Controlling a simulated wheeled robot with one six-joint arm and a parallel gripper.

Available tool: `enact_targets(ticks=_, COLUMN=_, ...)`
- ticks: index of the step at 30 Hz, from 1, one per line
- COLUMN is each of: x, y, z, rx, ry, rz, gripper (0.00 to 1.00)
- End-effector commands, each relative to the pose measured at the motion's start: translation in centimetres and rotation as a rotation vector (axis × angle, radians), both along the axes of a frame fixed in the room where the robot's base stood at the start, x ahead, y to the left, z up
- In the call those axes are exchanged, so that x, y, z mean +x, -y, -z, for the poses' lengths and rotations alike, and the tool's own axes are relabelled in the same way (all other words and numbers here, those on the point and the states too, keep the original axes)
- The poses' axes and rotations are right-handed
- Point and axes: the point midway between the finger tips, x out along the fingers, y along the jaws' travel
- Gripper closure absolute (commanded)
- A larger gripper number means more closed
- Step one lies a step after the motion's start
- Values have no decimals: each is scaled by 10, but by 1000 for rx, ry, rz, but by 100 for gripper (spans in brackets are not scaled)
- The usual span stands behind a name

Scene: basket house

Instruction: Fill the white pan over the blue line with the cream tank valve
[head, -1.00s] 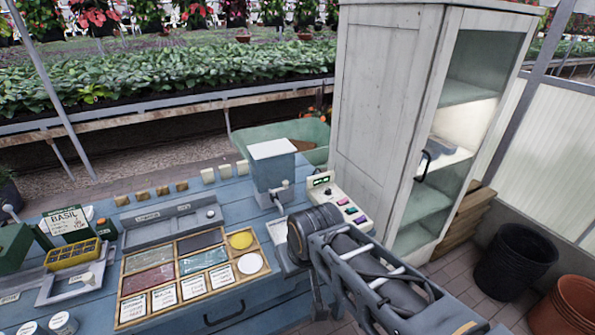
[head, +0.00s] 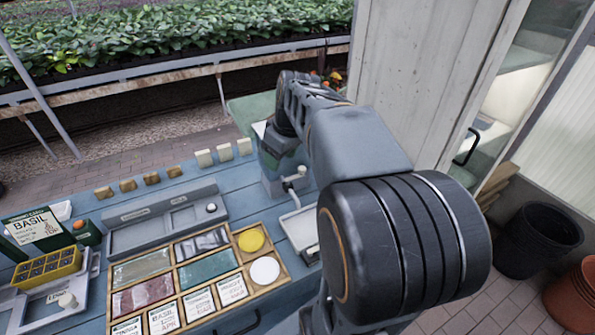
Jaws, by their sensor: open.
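The blue-grey tank (head: 268,184) stands on the blue bench, its upper part largely covered by my arm. The cream tank valve (head: 294,181) sticks out low on its front right side. The white pan (head: 300,228) lies below and in front of the valve, its right side hidden by my arm. I cannot make out the blue line or any fill in the pan. My gripper (head: 279,149) is at the far end of the arm, in front of the tank's upper part and above the valve. It is dark and its fingers are hard to make out. It appears empty.
A wooden tray (head: 196,279) of coloured panels and labels lies left of the pan. Small blocks (head: 223,153) line the bench's back edge.

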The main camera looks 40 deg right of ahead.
Motion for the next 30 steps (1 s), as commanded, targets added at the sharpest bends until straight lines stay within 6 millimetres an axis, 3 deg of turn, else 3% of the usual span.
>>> enact_targets(ticks=1, x=11, y=29, z=10, rx=13, ry=1, rz=-35, gripper=46)
enact_targets(ticks=6, x=30, y=102, z=15, rx=37, ry=45, rz=-194, gripper=46)
enact_targets(ticks=9, x=33, y=131, z=18, rx=43, ry=74, rz=-262, gripper=46)
enact_targets(ticks=12, x=34, y=147, z=22, rx=44, ry=93, rz=-308, gripper=46)
enact_targets(ticks=17, x=39, y=151, z=37, rx=46, ry=104, rz=-336, gripper=46)
enact_targets(ticks=30, x=64, y=131, z=111, rx=45, ry=103, rz=-336, gripper=46)
